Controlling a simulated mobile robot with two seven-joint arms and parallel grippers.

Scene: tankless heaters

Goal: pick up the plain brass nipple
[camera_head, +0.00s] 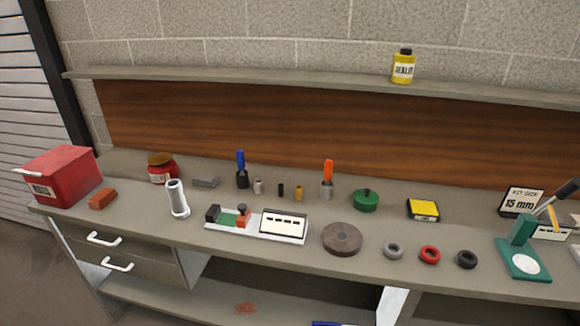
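A small brass-coloured cylinder (298,193), which looks like the plain brass nipple, stands upright on the workbench near the middle. It is just left of an orange-handled tool (327,180) in a grey holder. A small black cylinder (281,190) and a small silvery cylinder (258,186) stand in a row to its left. The pieces are too small to make out threads or markings.
The grey workbench (120,213) holds a blue-handled tool (241,170), a white tray (270,234) with a card, a brown disc (342,238), a green lidded pot (366,201), several rings and a green press (522,250). A red box (64,176) stands far left.

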